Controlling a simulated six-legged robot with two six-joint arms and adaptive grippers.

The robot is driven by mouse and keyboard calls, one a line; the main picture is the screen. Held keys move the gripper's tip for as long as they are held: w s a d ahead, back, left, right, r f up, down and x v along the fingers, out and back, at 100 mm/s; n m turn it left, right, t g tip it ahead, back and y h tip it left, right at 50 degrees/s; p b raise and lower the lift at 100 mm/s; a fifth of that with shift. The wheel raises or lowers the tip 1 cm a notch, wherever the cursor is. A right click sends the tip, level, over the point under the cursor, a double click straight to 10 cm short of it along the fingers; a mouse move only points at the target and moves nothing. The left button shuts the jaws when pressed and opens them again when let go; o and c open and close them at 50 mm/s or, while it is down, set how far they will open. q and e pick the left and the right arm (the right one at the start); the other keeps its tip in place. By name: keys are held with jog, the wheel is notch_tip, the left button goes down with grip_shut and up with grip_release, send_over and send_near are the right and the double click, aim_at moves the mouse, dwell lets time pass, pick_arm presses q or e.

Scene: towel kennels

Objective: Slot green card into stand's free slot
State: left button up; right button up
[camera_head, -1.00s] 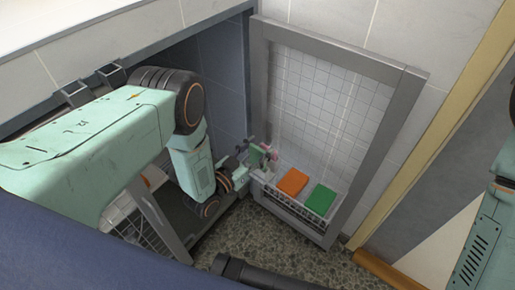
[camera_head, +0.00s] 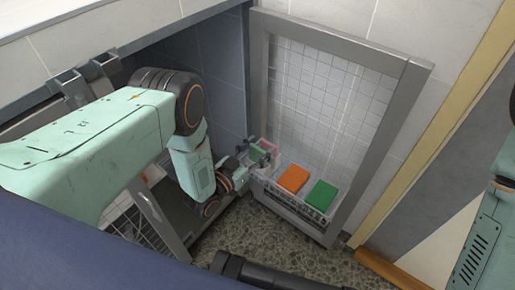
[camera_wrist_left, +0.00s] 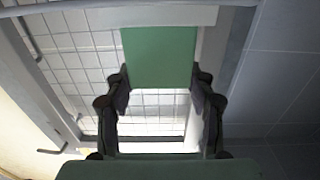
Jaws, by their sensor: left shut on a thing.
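My left gripper (camera_head: 248,160) is shut on the green card (camera_wrist_left: 160,55). In the left wrist view, the flat green card stands out beyond the two dark fingertips, which grip its side edges. In the head view, a small part of the green card (camera_head: 257,153) shows at the left end of the door basket. A pale stand (camera_head: 268,162) with a pink card (camera_head: 268,146) is right beside it. The stand's slots are too small and covered to make out. I cannot tell whether the card touches the stand. My right gripper is not in view.
The wire basket (camera_head: 288,204) on the grey-framed mesh door (camera_head: 410,105) holds an orange block (camera_head: 293,179) and a green block (camera_head: 321,196). A tiled wall stands left of the door. The pebbled floor (camera_head: 255,232) in front is mostly clear.

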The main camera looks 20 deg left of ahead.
pick_arm(q)
jog(key=shift+f+b, duration=0.6)
jog(key=shift+f, duration=0.15)
jog(key=o, duration=1.1)
jog(key=shift+s, duration=0.1)
jog(key=v, duration=0.7)
jog(key=shift+s, duration=0.15)
